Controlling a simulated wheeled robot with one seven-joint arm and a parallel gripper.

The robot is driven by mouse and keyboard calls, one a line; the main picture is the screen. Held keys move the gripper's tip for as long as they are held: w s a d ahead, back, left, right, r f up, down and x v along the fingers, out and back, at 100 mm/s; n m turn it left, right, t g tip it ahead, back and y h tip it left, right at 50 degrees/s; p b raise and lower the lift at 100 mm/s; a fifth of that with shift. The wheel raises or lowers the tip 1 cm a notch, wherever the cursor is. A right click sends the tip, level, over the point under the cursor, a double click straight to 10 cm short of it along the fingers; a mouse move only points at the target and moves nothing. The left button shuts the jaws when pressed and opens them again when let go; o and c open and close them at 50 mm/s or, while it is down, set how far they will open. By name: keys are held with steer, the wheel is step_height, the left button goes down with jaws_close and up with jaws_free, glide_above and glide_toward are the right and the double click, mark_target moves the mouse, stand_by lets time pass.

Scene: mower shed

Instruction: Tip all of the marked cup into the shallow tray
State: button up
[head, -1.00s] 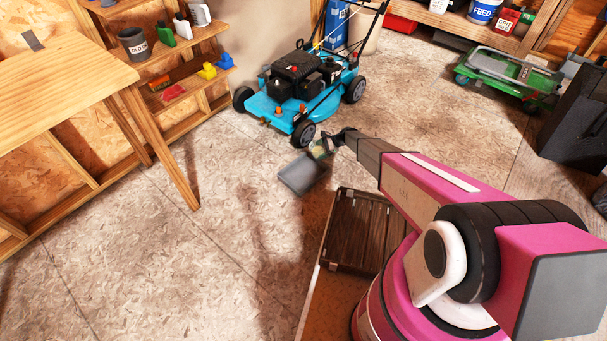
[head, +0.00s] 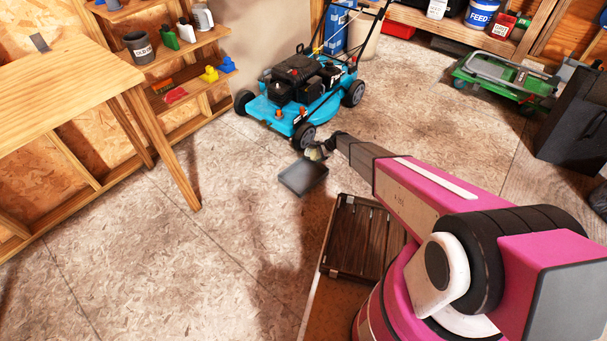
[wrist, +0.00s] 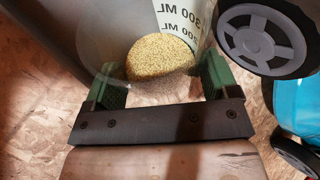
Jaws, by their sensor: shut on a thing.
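The marked cup (wrist: 160,25) fills the upper wrist view. It is grey with a white ML scale that reads upside down, and yellow grain (wrist: 162,56) lies in it. My gripper (wrist: 163,82) is shut on the cup, a green pad on each side. In the head view my gripper (head: 317,151) is near the front of the blue mower. I make out no other shallow tray.
The blue mower (head: 300,90) stands just beyond my gripper; its wheel (wrist: 262,38) is close at right in the wrist view. A wooden table (head: 60,90) and shelves (head: 180,55) are at left. The floor at left is clear.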

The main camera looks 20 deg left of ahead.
steer(key=shift+s+n+t+h, duration=0.1)
steer(key=shift+n+t+h, duration=0.25)
steer(key=shift+t, duration=0.45)
stand_by(0.5)
steer(key=shift+s+a+r+n+t+h, duration=0.1)
steer(key=shift+r+n+t+h, duration=0.15)
steer(key=shift+r+t+h, duration=0.4)
stand_by(0.5)
